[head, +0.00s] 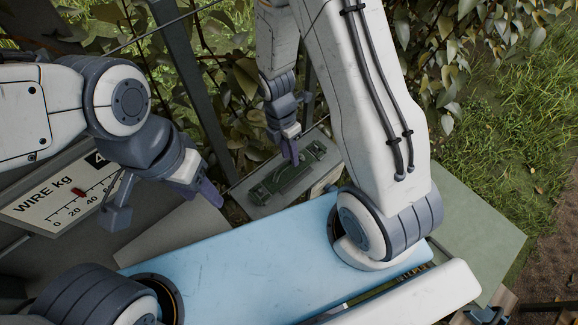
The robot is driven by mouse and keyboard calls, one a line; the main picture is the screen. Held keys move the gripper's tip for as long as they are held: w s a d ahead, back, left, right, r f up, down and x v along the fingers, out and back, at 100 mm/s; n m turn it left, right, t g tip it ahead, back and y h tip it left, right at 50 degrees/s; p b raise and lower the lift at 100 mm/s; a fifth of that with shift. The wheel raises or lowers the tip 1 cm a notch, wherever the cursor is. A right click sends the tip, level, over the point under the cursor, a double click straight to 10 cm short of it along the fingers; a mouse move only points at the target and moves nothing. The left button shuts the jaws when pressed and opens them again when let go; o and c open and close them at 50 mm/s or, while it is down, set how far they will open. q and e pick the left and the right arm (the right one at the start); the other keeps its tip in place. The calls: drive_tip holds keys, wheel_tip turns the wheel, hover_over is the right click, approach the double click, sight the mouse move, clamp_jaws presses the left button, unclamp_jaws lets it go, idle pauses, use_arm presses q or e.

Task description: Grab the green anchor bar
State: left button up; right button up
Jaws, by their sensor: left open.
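The green anchor bar (290,176) is a dark green handle-like bar on a grey-green plate (318,139), near the middle of the head view. My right gripper (288,152) hangs down just above it, its fingertips at or very near its upper edge. I cannot tell whether they touch it, and the fingers overlap from this angle, so their opening is unclear. My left gripper (162,203) is open and empty, fingers spread wide, to the left of the bar and in front of the gauge.
Dark posts (188,75), a thin wire and leafy branches (245,75) lie behind the bar. Grass (510,130) is at the right.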

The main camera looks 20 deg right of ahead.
sight(285, 173)
drive_tip(key=shift+s+d+f, duration=0.1)
drive_tip(key=shift+s+f, duration=0.1)
drive_tip(key=shift+f, duration=0.6)
drive_tip(key=shift+s+d+f, duration=0.1)
drive_tip(key=shift+s+f, duration=0.05)
drive_tip(key=shift+f, duration=0.65)
clamp_jaws()
drive_tip(key=shift+r, duration=0.1)
